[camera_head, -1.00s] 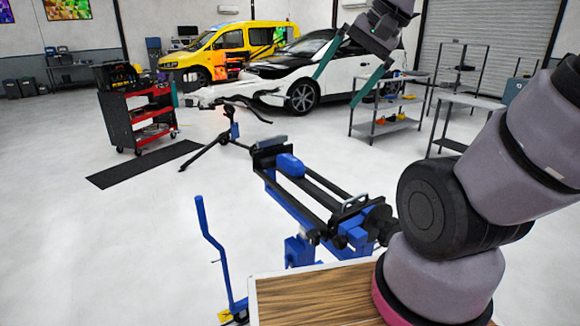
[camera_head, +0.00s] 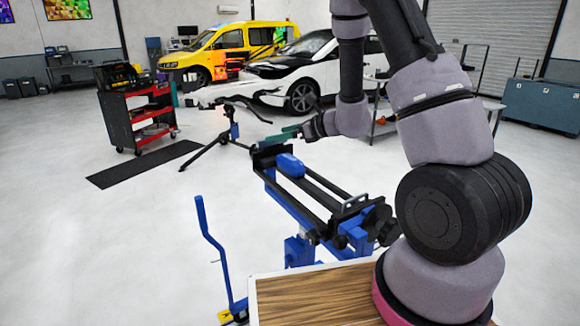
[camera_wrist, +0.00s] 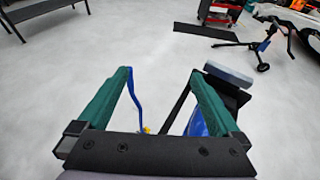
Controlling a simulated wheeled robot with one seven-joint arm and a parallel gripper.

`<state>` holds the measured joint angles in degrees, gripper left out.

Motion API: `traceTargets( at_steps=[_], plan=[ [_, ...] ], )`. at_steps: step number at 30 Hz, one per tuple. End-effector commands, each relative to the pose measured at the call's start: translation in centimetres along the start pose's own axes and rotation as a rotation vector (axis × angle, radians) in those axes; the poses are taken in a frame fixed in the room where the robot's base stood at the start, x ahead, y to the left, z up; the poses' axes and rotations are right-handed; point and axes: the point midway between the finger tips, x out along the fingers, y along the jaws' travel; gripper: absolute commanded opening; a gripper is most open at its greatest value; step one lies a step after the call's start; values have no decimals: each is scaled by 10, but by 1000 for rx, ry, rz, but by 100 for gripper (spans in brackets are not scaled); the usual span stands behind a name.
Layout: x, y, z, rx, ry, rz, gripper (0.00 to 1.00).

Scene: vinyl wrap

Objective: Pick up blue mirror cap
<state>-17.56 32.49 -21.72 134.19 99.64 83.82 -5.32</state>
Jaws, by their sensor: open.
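The blue mirror cap (camera_head: 290,165) sits on the black top of a blue-and-black stand (camera_head: 318,197) in the head view. In the wrist view a blue surface (camera_wrist: 196,124), probably the cap, shows beside the right finger and is partly hidden by it. My gripper (camera_head: 281,136) is above the far end of the stand, behind and above the cap in the head view. In the wrist view my gripper (camera_wrist: 160,76) has its two green fingers wide apart, with nothing held between them.
A blue upright handle (camera_head: 213,240) stands left of the stand. A black tripod stand (camera_head: 228,135) is beyond it. A red tool cart (camera_head: 140,115) and a black floor mat (camera_head: 145,164) are at left. A wood-topped surface (camera_head: 310,298) is in front. Open floor lies left of the stand.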

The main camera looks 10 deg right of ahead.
Motion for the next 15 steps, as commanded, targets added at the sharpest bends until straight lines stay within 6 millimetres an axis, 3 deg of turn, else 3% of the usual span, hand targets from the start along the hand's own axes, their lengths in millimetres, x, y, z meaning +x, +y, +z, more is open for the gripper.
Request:
traceTargets(
  at_steps=[1, 3, 7, 10, 15],
  plan=[
    [9, -14, -27, 51, 19, -60, 100],
    [15, -36, -58, 106, 29, -156, 100],
    [16, -67, -105, 165, 48, -308, 100],
    [13, -83, -128, 183, 55, -388, 100],
    [14, -96, -143, 189, 57, -444, 100]
  ],
)
